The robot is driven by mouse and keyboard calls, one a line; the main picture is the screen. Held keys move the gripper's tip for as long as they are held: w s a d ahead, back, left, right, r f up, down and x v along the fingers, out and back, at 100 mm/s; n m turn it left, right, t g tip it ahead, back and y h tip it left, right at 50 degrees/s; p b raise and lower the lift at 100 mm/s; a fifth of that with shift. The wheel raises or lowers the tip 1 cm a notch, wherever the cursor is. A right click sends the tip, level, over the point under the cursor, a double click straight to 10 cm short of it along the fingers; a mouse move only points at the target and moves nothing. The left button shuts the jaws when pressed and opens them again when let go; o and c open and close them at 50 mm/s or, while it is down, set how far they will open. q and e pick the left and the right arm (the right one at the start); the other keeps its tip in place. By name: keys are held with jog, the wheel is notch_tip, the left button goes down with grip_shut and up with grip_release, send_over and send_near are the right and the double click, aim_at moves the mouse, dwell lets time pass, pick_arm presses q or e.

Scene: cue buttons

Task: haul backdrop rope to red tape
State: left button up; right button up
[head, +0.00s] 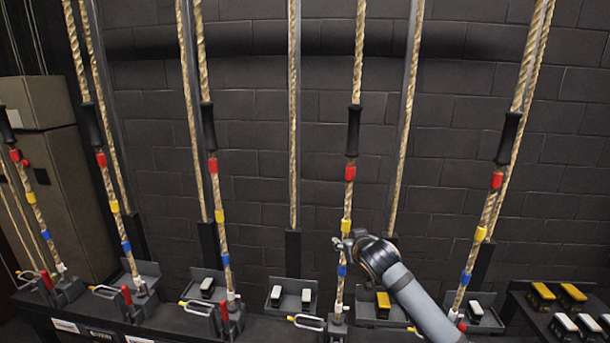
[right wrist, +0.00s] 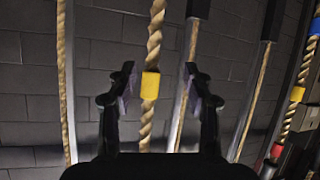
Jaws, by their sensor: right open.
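Several tan hauling ropes hang in front of a dark wall, and no readable label shows me which is the backdrop rope. My right gripper (head: 347,243) is open at the rope (head: 358,60) right of centre, near its yellow tape (head: 346,226). That rope also carries a black grip (head: 353,130), red tape (head: 350,173) above the gripper and blue tape (head: 342,270) just below it. In the right wrist view, the yellow tape (right wrist: 150,85) appears between the open fingers (right wrist: 159,82), with gaps on both sides. My left gripper is out of view.
Neighbouring ropes (head: 215,180) and (head: 490,200) carry similar tapes and grips. Below stands a dark rail with red levers (head: 224,311), metal loops (head: 306,321) and trays of weights (head: 275,296). More yellow and white blocks (head: 542,291) lie at right.

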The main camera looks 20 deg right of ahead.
notch_tip(320, 180, up, 21)
jog(key=s+t+p, duration=0.1)
jog(key=t+p, duration=0.1)
jog(key=t, duration=0.1)
jog(key=m+t+h, duration=0.1)
jog(key=t, duration=0.1)
send_near(356, 130)
jog(key=p+x, duration=0.7)
jog(key=x, duration=0.4)
jog(key=shift+a+r, duration=0.1)
jog(key=shift+r, duration=0.1)
jog(key=shift+w+f, duration=0.1)
jog(key=shift+w, duration=0.15)
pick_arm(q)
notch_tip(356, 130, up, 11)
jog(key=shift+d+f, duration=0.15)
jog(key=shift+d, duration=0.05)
pick_arm(e)
jog(key=shift+f, duration=0.1)
grip_shut()
